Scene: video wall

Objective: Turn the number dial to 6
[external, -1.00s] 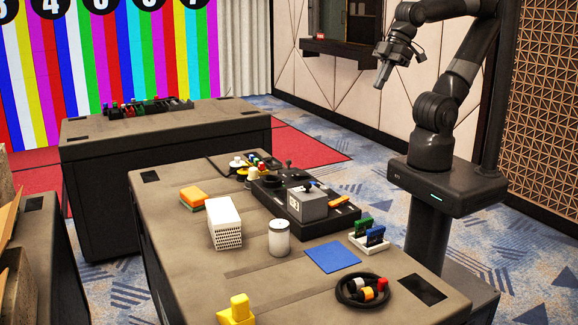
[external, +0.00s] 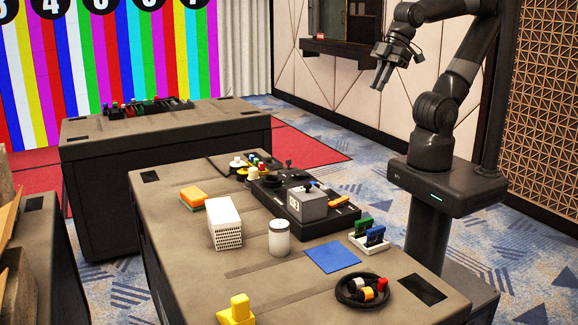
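The number dial cannot be made out for certain. A grey box (external: 312,206) with a small white marked plate on its front and a dark knob on top sits on the black console (external: 345,216) on the near table. The plate's marking is too small to read surely. A round black part (external: 271,182) lies at the console's far left end. My gripper (external: 380,84) hangs high at the upper right, well above and apart from the console, with its fingers pointing down. It holds nothing that I can see. The finger gap is too small to judge.
The air between gripper and console looks clear.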

